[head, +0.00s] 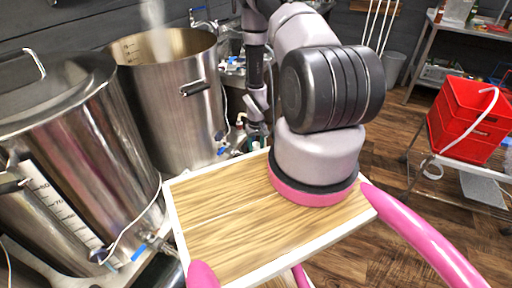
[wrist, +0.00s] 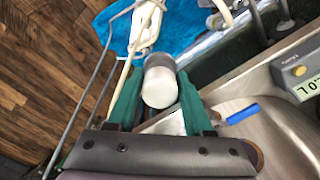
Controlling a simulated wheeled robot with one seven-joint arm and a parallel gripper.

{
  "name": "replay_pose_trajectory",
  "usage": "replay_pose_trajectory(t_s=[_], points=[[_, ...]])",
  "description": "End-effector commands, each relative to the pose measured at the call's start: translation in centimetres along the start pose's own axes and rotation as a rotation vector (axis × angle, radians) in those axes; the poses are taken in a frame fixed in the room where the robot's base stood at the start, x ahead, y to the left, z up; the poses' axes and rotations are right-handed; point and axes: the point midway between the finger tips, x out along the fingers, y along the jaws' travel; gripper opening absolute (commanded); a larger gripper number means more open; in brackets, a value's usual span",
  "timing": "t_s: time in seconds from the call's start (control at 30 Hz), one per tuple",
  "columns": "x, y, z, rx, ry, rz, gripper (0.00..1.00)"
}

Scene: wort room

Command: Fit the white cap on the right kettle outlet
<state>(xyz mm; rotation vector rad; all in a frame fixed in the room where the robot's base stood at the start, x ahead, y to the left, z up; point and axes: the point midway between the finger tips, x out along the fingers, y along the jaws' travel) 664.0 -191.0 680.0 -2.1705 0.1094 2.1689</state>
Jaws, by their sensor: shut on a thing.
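My gripper (wrist: 157,88) has green fingers, closed on the two sides of the white cap (wrist: 160,88). The cap is a short round piece with a white face and a greyer upper part. The right kettle (head: 178,112) is a tall open steel pot with steam above it, in the head view. Its outlet is low on its right side, by a small blue handle (head: 222,151), and partly hidden by clutter. My arm covers much of the middle of the head view, and I cannot make out the cap there.
A second steel kettle (head: 85,165) with a lid stands at the left. In the wrist view a blue lever (wrist: 243,112) lies by a steel surface, right of the cap, and a blue cloth (wrist: 180,35) lies beyond. A red crate (head: 468,115) stands on a cart at right.

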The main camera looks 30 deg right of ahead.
Motion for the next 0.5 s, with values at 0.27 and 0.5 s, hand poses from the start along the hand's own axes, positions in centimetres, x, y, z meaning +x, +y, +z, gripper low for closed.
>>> replay_pose_trajectory(t_s=[0.27, 0.5], points=[[0.61, 0.00, 0.04, 0.000, -0.001, 0.000, 0.00], [0.94, 0.00, 0.03, 0.000, 0.000, 0.000, 0.67]])
